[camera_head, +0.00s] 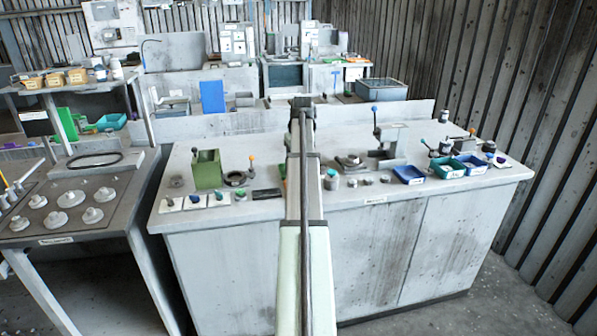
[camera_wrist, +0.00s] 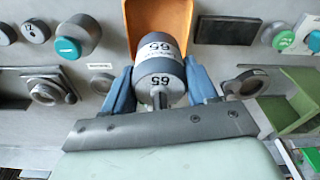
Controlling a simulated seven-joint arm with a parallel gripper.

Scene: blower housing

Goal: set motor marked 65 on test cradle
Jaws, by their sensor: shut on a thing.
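In the wrist view, my gripper (camera_wrist: 160,80) has its two blue fingers shut on a grey cylindrical motor (camera_wrist: 157,68). The motor has a white band marked 65, another 65 on its end face and a short shaft pointing towards the camera. An orange curved piece (camera_wrist: 172,17) is right behind the motor; I cannot tell whether they touch. In the head view my arm hides the gripper, motor and orange piece. I cannot tell for sure which fixture is the test cradle.
In the wrist view, round fixtures (camera_wrist: 46,91) flank the motor. A teal-topped part (camera_wrist: 78,36) stands at left.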

